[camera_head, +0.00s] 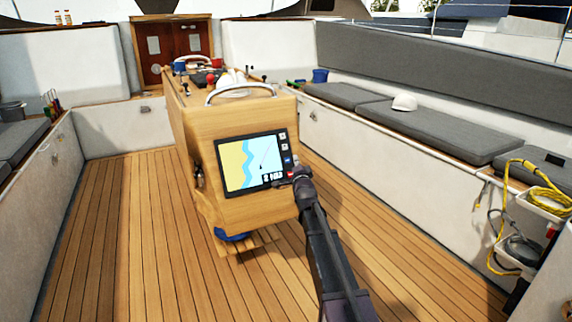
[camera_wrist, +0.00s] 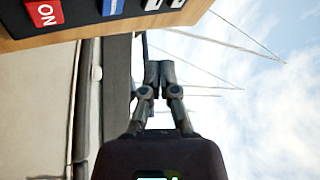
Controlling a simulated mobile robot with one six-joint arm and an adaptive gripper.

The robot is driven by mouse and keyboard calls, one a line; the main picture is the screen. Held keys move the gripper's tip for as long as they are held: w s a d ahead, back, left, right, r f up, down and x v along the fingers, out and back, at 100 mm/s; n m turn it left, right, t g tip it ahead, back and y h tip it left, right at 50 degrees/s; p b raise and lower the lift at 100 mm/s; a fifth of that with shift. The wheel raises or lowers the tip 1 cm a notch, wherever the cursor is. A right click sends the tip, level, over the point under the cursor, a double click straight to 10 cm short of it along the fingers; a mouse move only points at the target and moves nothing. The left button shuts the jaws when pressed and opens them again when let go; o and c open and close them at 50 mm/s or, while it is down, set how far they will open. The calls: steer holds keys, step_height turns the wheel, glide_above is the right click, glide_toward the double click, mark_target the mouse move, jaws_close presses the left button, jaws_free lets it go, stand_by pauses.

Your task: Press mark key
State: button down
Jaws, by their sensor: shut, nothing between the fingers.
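A chartplotter (camera_head: 251,161) with a lit chart screen is set in the end face of the wooden cockpit console. A column of keys runs down its right side, with a blue key (camera_head: 287,160) above a red key (camera_head: 290,174). The wrist view shows the red key (camera_wrist: 45,13) with white letters, the blue key (camera_wrist: 114,7) and dark keys with white symbols; which one is the mark key is not legible. My gripper (camera_head: 297,173) is at the lower right of the keys. In the wrist view my gripper (camera_wrist: 159,66) is shut and empty; contact with a key is not visible.
The wooden console (camera_head: 245,212) stands mid-cockpit with a metal rail on top. Grey-cushioned benches (camera_head: 430,128) line the sides; a white cap (camera_head: 404,102) lies on the right one. A yellow cable (camera_head: 540,192) hangs at the right. The teak floor (camera_head: 110,235) is clear.

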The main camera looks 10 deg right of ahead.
mark_target(288, 157)
steer(key=shift+w+a+f+b, duration=0.25)
steer(key=shift+w+f+b, duration=0.15)
steer(key=shift+w, duration=0.35)
steer(key=shift+w+a+f+b, duration=0.3)
steer(key=shift+w+f, duration=0.15)
steer(key=shift+w, duration=0.35)
steer(key=shift+w+a+f+b, duration=0.2)
steer(key=shift+w+f+b, duration=0.2)
steer(key=shift+w, duration=0.35)
steer(key=shift+w, duration=0.15)
steer(key=shift+w+a+f, duration=0.1)
steer(key=shift+w+f, duration=0.1)
steer(key=shift+w, duration=0.05)
steer(key=shift+w+a+f+b, duration=0.15)
steer(key=shift+w+f+b, duration=0.05)
steer(key=shift+w+b, duration=0.2)
stand_by(1.0)
stand_by(0.4)
steer(key=shift+s+d+r+p, duration=0.15)
steer(key=shift+s+r+p, duration=0.1)
steer(key=shift+s, duration=0.15)
steer(key=shift+s+d+r+p, duration=0.15)
steer(key=shift+s+p, duration=0.05)
steer(key=shift+s, duration=0.15)
